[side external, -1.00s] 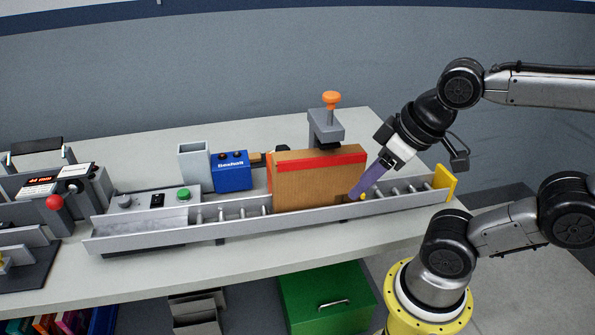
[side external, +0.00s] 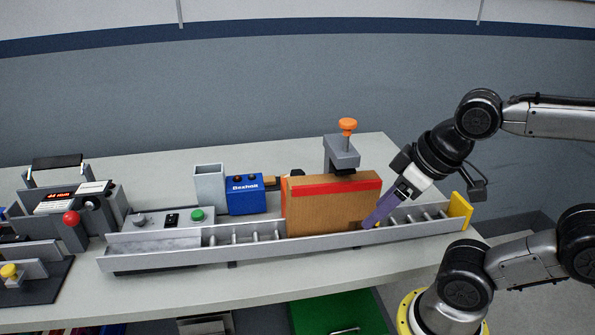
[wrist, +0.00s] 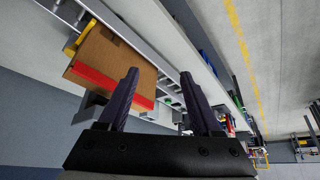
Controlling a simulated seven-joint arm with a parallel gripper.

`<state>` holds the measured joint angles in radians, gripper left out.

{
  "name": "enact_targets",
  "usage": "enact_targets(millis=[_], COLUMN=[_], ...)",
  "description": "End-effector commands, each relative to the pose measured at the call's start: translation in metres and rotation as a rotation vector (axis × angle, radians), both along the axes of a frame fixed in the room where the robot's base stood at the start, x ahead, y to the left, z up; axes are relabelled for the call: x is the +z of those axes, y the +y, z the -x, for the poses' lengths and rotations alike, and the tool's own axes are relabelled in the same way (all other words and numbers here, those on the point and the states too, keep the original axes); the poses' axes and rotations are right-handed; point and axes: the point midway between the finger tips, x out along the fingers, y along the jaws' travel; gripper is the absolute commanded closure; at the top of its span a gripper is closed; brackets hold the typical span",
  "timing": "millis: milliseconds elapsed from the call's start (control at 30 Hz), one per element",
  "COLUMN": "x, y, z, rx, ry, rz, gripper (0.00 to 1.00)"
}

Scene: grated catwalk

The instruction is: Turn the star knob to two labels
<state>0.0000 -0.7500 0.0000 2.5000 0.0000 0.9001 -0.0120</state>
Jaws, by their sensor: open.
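No knob is clearly star-shaped at this size. An orange knob (side external: 347,126) stands on a post above a grey bracket (side external: 341,154) behind the cardboard box. A dark round knob (side external: 91,203) shows on the machine at far left, and a small grey knob (side external: 139,219) is on the control panel (side external: 165,219). My gripper (side external: 370,223) points down and left at the box's right end, over the conveyor. In the wrist view its two dark fingers (wrist: 159,74) are apart with nothing held between them. I cannot tell whether a finger touches the box. No knob labels are legible.
The brown cardboard box (side external: 330,211) with a red band stands on the roller conveyor (side external: 255,242). A yellow stop (side external: 459,208) closes its right end. A blue box (side external: 243,194) and grey bin (side external: 209,188) stand behind. The bench front (side external: 250,283) is clear.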

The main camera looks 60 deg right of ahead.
Motion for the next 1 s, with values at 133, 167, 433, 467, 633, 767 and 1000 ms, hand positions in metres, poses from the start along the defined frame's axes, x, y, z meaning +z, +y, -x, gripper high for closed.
enact_targets(millis=[133,167,433,467,633,767,1000], x=[0.000,0.005,0.076,0.083,0.117,0.131,0.124], y=[0.000,0.000,-0.006,-0.007,-0.021,-0.037,-0.077], z=[0.006,0.006,-0.032,-0.038,-0.086,-0.128,-0.205], rx=[0.092,0.123,0.427,0.456,0.614,0.713,0.805], ry=[0.030,0.030,0.092,0.105,0.190,0.256,0.363], rz=[0.047,0.064,0.216,0.229,0.284,0.300,0.276], gripper=[0.26,0.26,0.26,0.26,0.26,0.26,0.26])
